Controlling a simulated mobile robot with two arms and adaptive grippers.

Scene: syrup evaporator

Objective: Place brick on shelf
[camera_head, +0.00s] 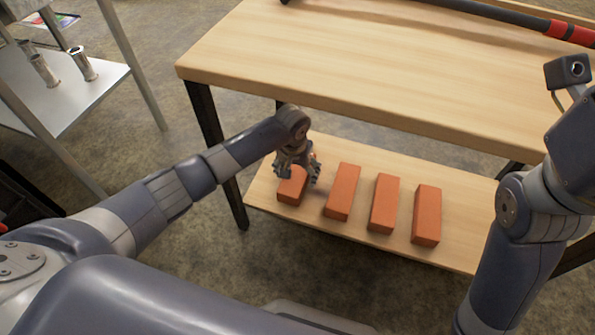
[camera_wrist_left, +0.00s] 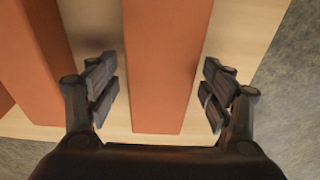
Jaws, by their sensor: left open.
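Several orange-red bricks stand in a row on the lower wooden shelf (camera_head: 335,234) of a table. My left gripper (camera_head: 298,176) is open over the leftmost brick (camera_head: 291,190), with one finger on each side of it. In the left wrist view this brick (camera_wrist_left: 163,65) lies between the two spread fingers, with a visible gap on both sides. The gripper hides part of its top in the head view. The other bricks, a second one (camera_head: 342,192), a third (camera_head: 384,204) and the rightmost (camera_head: 427,215), stand apart to its right. My right gripper is out of view.
The thick wooden tabletop (camera_head: 390,70) overhangs the back of the lower shelf. A long dark and red tool (camera_head: 520,20) lies at its far edge. A metal rack (camera_head: 60,95) with metal cylinders stands at the left. Dark table legs flank the shelf.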

